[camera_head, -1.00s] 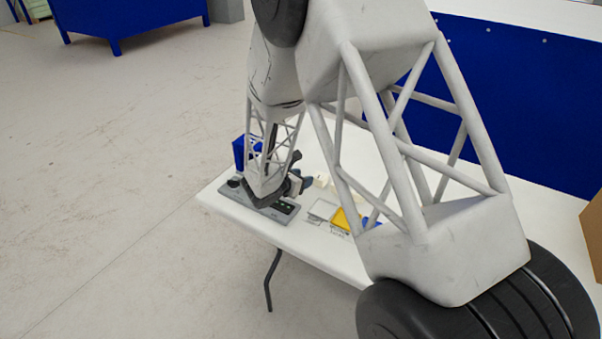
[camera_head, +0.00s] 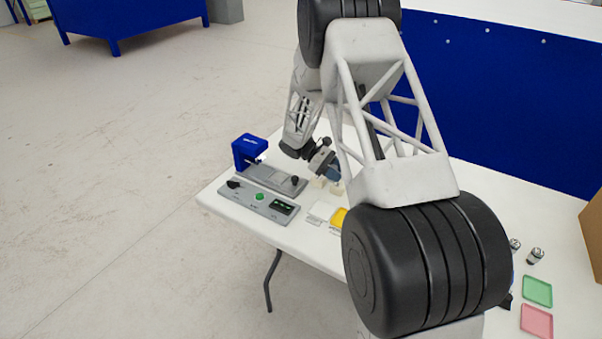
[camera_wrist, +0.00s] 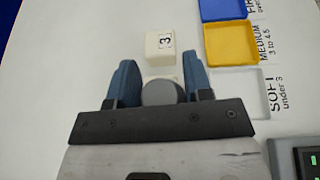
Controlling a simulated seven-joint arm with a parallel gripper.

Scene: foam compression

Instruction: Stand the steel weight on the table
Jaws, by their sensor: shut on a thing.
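The steel weight (camera_wrist: 162,92) is a grey round-topped piece between the blue fingers of my gripper (camera_wrist: 159,74) in the wrist view. The fingers are shut on its sides. In the head view my gripper (camera_head: 327,165) is over the table (camera_head: 228,205), right of the blue press; the weight cannot be made out there. The weight's lower part is hidden, so I cannot tell whether it touches the table.
A foam cube marked 3 (camera_wrist: 160,48) stands just beyond the fingers. White (camera_wrist: 252,93), yellow (camera_wrist: 231,45) and blue (camera_wrist: 222,8) trays lie to the right. The blue press (camera_head: 249,150) and control panel (camera_head: 258,202) stand at the table's left end.

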